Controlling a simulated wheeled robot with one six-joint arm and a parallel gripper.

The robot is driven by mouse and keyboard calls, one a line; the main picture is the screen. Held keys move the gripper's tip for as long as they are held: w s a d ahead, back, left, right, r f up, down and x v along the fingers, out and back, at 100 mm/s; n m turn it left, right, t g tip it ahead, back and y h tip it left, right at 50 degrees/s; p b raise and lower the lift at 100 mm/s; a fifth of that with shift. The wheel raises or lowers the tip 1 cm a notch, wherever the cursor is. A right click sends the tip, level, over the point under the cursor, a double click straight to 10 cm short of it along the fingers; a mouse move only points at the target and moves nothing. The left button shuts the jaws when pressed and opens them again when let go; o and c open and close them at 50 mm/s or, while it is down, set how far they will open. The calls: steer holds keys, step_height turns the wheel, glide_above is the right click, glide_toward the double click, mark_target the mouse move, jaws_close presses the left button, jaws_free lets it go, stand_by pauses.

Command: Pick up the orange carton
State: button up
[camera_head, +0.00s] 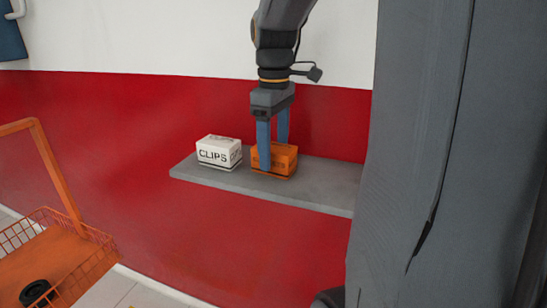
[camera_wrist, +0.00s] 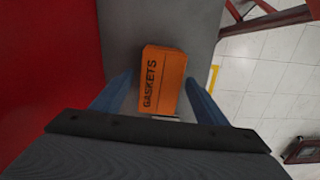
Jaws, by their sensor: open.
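The orange carton (camera_head: 283,161) sits on a grey wall shelf (camera_head: 325,180), to the right of a white carton marked CLIPS. In the wrist view the orange carton (camera_wrist: 162,75) shows its top, marked GASKETS. My gripper (camera_head: 273,155) points down over the orange carton, with one blue finger in front of it and the other partly hidden behind it. In the wrist view my gripper (camera_wrist: 160,90) is open, with a finger on each side of the carton and gaps between.
The white CLIPS carton (camera_head: 219,152) stands close on the left. The red wall (camera_head: 150,120) is right behind the shelf. The shelf's right part is bare. An orange wire cart (camera_head: 75,255) with a black ring (camera_head: 35,292) in it stands at lower left.

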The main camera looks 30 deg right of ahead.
steer(key=shift+c, duration=0.2)
steer(key=c, duration=1.3)
